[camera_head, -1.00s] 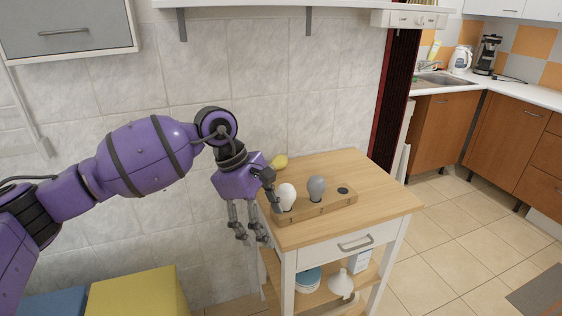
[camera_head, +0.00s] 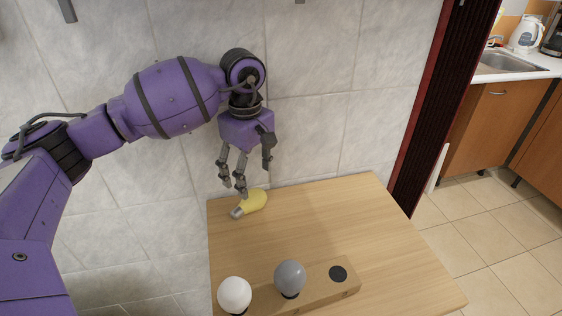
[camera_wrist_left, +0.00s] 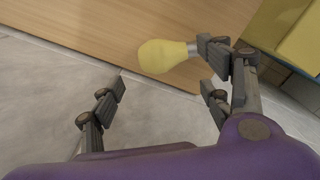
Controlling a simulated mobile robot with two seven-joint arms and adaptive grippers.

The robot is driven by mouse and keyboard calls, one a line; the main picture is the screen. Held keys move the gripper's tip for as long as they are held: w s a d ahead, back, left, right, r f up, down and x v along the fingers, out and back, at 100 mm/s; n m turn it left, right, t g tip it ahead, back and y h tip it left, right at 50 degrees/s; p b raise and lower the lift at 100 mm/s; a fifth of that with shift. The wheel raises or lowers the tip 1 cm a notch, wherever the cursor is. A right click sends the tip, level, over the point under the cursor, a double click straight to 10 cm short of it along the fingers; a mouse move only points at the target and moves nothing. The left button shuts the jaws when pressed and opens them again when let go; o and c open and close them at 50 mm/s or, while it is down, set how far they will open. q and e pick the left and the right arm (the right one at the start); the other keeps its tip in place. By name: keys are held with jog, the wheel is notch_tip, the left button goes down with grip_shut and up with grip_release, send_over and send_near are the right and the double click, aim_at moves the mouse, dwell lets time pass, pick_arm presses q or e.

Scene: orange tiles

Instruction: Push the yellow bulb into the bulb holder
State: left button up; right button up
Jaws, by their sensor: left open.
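The yellow bulb (camera_head: 254,202) lies on its side near the back left corner of the wooden table top, its grey metal base pointing to the lower left. My left gripper (camera_head: 246,178) is open and empty just above and behind it. In the left wrist view the yellow bulb (camera_wrist_left: 163,56) lies near the fingers of the left gripper (camera_wrist_left: 165,88), its base partly hidden by one finger; contact cannot be told. The wooden bulb holder (camera_head: 318,289) stands nearer me, with a white bulb, a grey bulb and an empty dark socket (camera_head: 338,273) at its right end.
The table top (camera_head: 390,250) is clear between the yellow bulb and the holder and to the right. A tiled wall (camera_head: 320,120) rises close behind the table. A dark red-edged doorway (camera_head: 440,110) and kitchen counter are at the right.

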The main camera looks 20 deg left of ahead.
aim_at(254, 192)
pick_arm(q)
jog(key=shift+w, duration=0.3)
jog(key=shift+f, duration=0.1)
jog(key=shift+s+f, duration=0.15)
jog(key=shift+f, duration=0.5)
jog(key=shift+s+f, duration=0.15)
jog(key=shift+f, duration=0.45)
jog(key=f, duration=0.3)
jog(key=f+p, duration=0.1)
jog(key=shift+w+f, duration=0.25)
jog(key=shift+f, duration=0.15)
jog(key=c, duration=1)
pick_arm(e)
jog(key=shift+w+r, duration=0.25)
jog(key=shift+r, duration=0.3)
